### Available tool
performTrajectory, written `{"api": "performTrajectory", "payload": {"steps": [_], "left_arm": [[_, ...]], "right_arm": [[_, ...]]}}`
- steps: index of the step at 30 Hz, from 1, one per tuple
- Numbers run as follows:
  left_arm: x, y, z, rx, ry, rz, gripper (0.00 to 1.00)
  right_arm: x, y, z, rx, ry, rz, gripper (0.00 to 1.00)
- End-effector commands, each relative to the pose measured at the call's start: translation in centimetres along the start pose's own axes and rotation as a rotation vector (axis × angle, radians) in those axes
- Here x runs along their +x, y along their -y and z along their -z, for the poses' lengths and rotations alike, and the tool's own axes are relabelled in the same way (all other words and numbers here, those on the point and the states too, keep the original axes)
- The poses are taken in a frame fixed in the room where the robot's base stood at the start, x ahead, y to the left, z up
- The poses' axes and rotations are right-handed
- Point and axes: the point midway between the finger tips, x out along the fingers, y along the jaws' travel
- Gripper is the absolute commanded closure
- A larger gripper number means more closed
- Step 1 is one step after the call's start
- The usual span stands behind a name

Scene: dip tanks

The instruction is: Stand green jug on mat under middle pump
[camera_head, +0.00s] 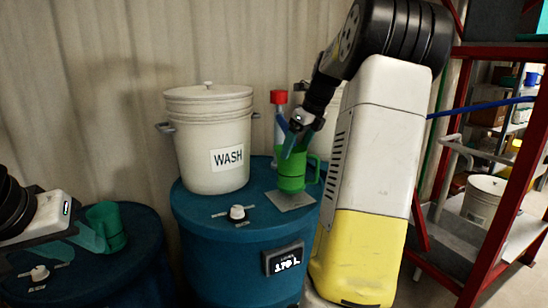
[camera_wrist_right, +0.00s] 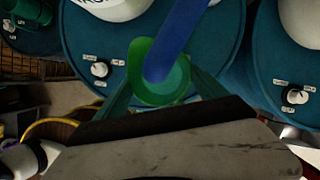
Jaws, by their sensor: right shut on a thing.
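The green jug (camera_head: 291,182) is upright on or just above the grey mat (camera_head: 290,202) on the middle blue drum. Its handle points right. I cannot tell whether its base touches the mat. My right gripper (camera_head: 297,148) is shut on the jug from above and behind. In the right wrist view the jug (camera_wrist_right: 143,52) sits between my fingers, and the blue pump spout (camera_wrist_right: 177,40) passes over its mouth. My left gripper (camera_head: 88,236) is low at the left, beside a teal cup (camera_head: 108,222); its grip is unclear.
A white WASH bucket (camera_head: 205,140) stands left of the jug on the same drum. A red-topped tube (camera_head: 278,98) stands behind the jug. A knob (camera_head: 237,213) and a display (camera_head: 284,259) are at the drum's front. A red rack (camera_head: 505,170) stands at right.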

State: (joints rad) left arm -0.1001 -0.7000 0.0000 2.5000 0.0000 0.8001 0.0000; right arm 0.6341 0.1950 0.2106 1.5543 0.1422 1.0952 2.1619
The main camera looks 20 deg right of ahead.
Motion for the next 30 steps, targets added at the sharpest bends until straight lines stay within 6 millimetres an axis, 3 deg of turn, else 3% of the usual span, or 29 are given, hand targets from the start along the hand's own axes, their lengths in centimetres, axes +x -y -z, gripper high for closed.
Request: {"api": "performTrajectory", "payload": {"steps": [12,23,24,27,30], "left_arm": [[0.0,0.0,0.0,0.0,0.0,0.0,0.64],[0.0,0.0,0.0,0.0,0.0,0.0,0.64],[0.0,0.0,0.0,0.0,0.0,0.0,0.64],[0.0,0.0,0.0,0.0,0.0,0.0,0.64],[0.0,0.0,0.0,0.0,0.0,0.0,0.64]], "right_arm": [[3.1,0.0,1.0,0.0,0.0,0.0,0.91],[3.5,0.0,1.0,-0.001,0.001,0.001,0.91],[3.5,0.0,1.1,0.0,0.0,0.0,0.14],[3.5,0.0,1.1,0.0,0.0,0.0,0.0],[3.5,0.0,1.1,0.0,0.0,0.0,0.0]]}}
